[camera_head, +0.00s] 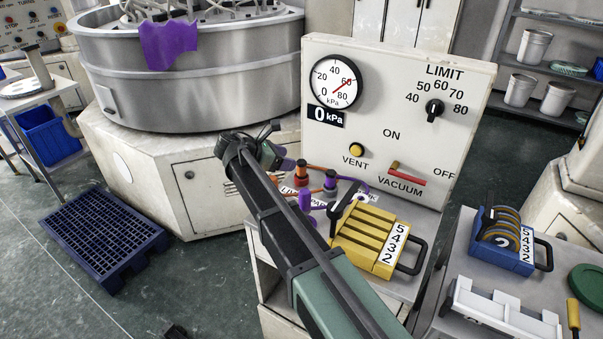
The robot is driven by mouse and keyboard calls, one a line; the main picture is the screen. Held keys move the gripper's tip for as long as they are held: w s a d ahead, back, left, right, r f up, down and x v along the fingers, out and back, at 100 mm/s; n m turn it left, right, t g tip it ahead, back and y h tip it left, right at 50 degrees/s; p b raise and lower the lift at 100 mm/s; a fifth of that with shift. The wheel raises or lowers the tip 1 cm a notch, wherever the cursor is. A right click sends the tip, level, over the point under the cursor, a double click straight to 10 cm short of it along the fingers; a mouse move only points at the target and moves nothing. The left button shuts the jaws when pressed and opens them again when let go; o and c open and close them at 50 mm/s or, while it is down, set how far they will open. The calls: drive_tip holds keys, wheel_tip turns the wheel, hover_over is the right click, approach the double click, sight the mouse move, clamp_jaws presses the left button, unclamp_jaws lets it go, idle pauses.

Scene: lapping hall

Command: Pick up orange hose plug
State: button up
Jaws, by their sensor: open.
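An orange hose (314,168) runs across the top of the low cabinet below the gauge panel. It sits by two dark fittings, one with an orange band (301,175) and one with a purple band (330,180). A small orange piece (274,180), perhaps the orange hose plug, shows at the cabinet's left edge, partly behind my arm. My gripper (281,164) is open, just above and beside this piece. Its fingers are small and partly hidden, and I cannot tell whether they touch anything. A purple plug (305,199) with a purple hose lies nearer, beside my forearm.
The gauge panel (400,120) stands upright behind the fittings. A yellow slotted block (368,240) with a black handle sits to the right of my arm. A blue holder (505,240) and a white rack (500,312) are on the right bench. A round lapping machine (190,85) stands behind left.

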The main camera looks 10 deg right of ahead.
sight(301, 162)
drive_tip(key=b+x, duration=0.2)
drive_tip(key=x, duration=0.2)
drive_tip(key=shift+s+d+f, duration=0.1)
drive_tip(key=shift+d+f, duration=0.15)
drive_tip(key=shift+d, duration=0.05)
drive_tip(key=shift+r, duration=0.15)
drive_tip(key=c, duration=1)
drive_tip(key=shift+r+p, duration=0.1)
drive_tip(key=shift+p, duration=0.2)
wheel_tip(301, 162, up, 20)
drive_tip(key=p, duration=1.9)
drive_tip(key=shift+p, duration=0.4)
